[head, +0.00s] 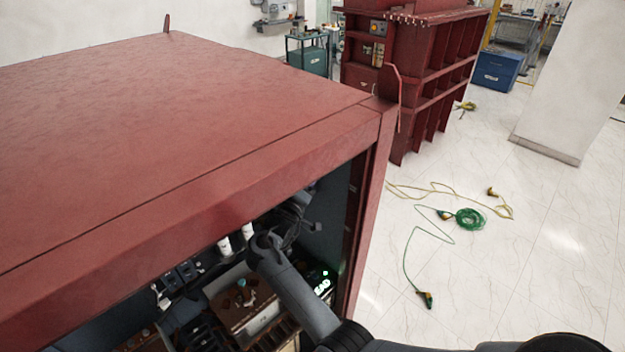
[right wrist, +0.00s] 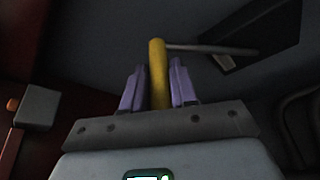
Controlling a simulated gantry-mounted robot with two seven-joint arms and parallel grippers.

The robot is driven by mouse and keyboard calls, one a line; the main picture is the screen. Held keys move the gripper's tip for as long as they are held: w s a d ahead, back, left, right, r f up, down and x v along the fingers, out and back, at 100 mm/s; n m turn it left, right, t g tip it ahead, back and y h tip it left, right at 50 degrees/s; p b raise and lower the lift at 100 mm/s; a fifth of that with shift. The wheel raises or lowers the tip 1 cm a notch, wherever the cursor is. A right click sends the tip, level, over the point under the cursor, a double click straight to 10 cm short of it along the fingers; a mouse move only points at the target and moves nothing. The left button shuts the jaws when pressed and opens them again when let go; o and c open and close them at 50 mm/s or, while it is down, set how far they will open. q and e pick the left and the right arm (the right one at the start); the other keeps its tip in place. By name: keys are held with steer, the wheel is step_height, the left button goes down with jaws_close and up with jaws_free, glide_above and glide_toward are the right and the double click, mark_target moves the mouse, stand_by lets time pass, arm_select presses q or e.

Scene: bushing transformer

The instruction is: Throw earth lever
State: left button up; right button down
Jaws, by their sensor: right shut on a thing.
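The earth lever's yellow handle (right wrist: 157,62) stands upright in the right wrist view. A thin grey rod (right wrist: 210,49) runs from near its top to the right, toward a dark slanted recess (right wrist: 245,38). My right gripper (right wrist: 158,82) has its two purple fingers on either side of the handle, shut on it. In the head view my right arm reaches into the open front of the red cabinet (head: 190,130); the handle and the fingertips cannot be made out there. My left gripper is not in view.
The cabinet's top edge and right post (head: 368,215) frame the opening close around my arm. Inside are wiring and a brown box (head: 240,300). A green cable (head: 469,219) lies on the open floor at right. A grey block (right wrist: 38,107) sits left of the gripper.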

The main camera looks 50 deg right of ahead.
steer(key=shift+r, duration=0.3)
steer(key=c, duration=1.3)
jaws_free()
steer(key=o, duration=0.3)
steer(key=shift+w, duration=0.15)
steer(key=shift+o, duration=0.2)
steer(key=shift+f, duration=0.1)
steer(key=shift+a+f, duration=0.2)
steer(key=shift+a, duration=0.25)
steer(key=b+v, duration=0.3)
steer(key=v, duration=0.7)
